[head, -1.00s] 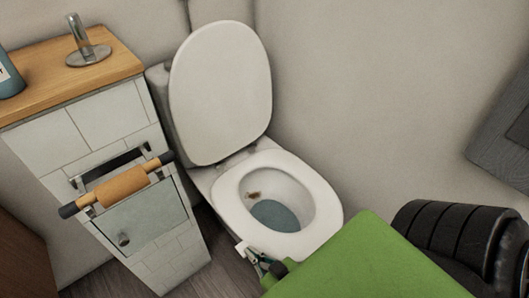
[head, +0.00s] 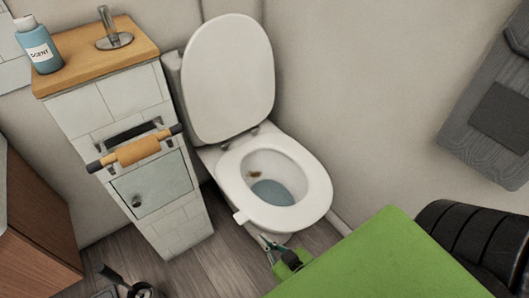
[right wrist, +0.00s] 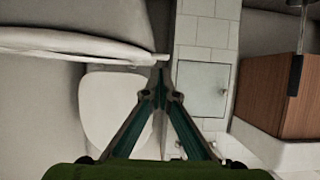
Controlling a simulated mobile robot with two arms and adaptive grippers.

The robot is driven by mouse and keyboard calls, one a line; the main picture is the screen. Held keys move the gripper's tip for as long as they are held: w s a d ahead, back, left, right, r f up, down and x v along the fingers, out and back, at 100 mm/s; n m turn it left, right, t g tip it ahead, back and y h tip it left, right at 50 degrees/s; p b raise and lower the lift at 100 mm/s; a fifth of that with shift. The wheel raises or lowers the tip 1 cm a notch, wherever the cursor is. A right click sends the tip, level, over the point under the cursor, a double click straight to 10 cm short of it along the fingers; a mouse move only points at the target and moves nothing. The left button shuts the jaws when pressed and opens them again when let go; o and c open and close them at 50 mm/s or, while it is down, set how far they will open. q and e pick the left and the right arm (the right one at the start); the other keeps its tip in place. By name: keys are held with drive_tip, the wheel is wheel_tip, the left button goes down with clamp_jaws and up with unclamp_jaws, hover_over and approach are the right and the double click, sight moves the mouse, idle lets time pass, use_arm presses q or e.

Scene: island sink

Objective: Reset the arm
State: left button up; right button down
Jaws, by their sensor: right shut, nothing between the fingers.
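My right gripper (head: 268,243) is small in the head view, just below the toilet seat's front edge at the end of my green arm. In the right wrist view its two fingers (right wrist: 160,75) meet at the tips with nothing between them. The toilet (head: 270,190) stands with its lid (head: 228,80) up and its seat down. A brown stain (head: 255,174) shows inside the bowl. The gripper overlaps the toilet's front in the head view; I cannot tell whether they touch. My left gripper is not in view.
A tiled cabinet (head: 163,187) with a paper roll holder (head: 138,150) stands left of the toilet. A blue bottle (head: 40,52) is on its wooden top. A brown cabinet (head: 38,215) is at left. A dark object (head: 140,289) lies low on the floor. A grey towel (head: 505,115) hangs at right.

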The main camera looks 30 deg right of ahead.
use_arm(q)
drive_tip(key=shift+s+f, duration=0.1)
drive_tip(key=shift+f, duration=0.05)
use_arm(e)
drive_tip(key=shift+d, duration=0.1)
drive_tip(key=s+d+f+g+h, duration=0.2)
drive_tip(key=s+f+g, duration=0.2)
drive_tip(key=f+g, duration=0.35)
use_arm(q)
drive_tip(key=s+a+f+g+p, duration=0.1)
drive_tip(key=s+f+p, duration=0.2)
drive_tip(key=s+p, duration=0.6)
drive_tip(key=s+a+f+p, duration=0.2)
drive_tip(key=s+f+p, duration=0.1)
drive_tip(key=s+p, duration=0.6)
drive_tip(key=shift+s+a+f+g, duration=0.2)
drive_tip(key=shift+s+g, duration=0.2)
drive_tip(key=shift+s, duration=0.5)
use_arm(e)
drive_tip(key=s+f+n+g, duration=0.1)
drive_tip(key=s+f, duration=0.3)
drive_tip(key=s, duration=0.8)
drive_tip(key=s+f+g+y, duration=0.1)
drive_tip(key=s+f+g, duration=0.2)
drive_tip(key=s, duration=0.9)
wheel_tip(320, 180, down, 2)
drive_tip(key=shift+s+n, duration=0.25)
drive_tip(key=shift+n, duration=0.15)
